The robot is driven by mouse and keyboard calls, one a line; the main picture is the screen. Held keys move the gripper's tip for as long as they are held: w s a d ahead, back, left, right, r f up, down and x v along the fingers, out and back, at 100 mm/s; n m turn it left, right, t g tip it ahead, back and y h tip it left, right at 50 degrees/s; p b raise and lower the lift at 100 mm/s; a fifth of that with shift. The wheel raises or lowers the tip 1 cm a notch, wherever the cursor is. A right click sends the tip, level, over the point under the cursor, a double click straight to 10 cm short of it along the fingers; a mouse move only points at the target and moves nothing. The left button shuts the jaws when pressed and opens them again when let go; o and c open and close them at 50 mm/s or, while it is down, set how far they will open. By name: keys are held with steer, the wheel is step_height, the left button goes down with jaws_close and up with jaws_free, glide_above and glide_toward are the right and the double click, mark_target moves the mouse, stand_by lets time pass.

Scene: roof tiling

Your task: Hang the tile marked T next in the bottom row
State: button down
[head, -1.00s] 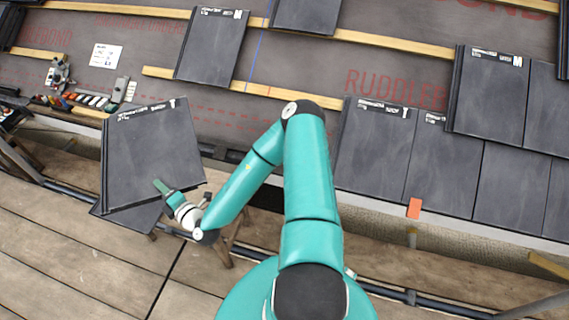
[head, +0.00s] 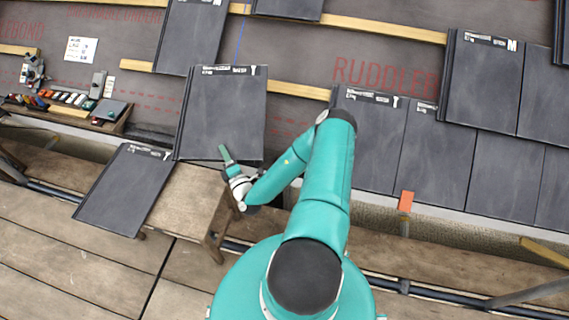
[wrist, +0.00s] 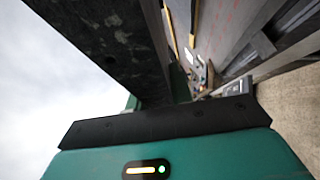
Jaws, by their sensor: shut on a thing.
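My gripper (head: 228,162) is shut on the lower edge of a dark grey tile (head: 220,115) in the head view. In the wrist view the dark tile (wrist: 105,45) runs close above my gripper. The bottom row of hung tiles (head: 368,145) lies to the right, its leftmost tile marked T. There is a gap between the held tile and that row.
Another dark tile (head: 125,190) lies on the wooden trestle (head: 188,205) at left. A tool tray (head: 70,110) stands behind it. An orange tag (head: 406,200) sits at the eave below the bottom row. Upper-row tiles (head: 485,85) overlap the bottom row at right.

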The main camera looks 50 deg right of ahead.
steer(key=s+d+f+m+h, duration=0.1)
steer(key=s+d+f+h, duration=0.1)
steer(key=s+d+f, duration=0.4)
steer(key=s+d+f+h, duration=0.3)
steer(key=s+d, duration=0.5)
steer(key=s, duration=0.2)
steer(key=w+d+f, duration=0.1)
steer(key=d+f, duration=0.3)
steer(key=f, duration=0.2)
steer(key=shift+w+d, duration=0.2)
steer(key=shift+w, duration=0.2)
steer(key=shift+f, duration=0.15)
stand_by(0.4)
steer(key=shift+s+a+g, duration=0.1)
steer(key=shift+g, duration=0.2)
stand_by(1.1)
steer(key=c, duration=1.2)
jaws_free()
steer(key=shift+f, duration=0.1)
steer(key=shift+o, duration=0.2)
steer(key=shift+a+f, duration=0.1)
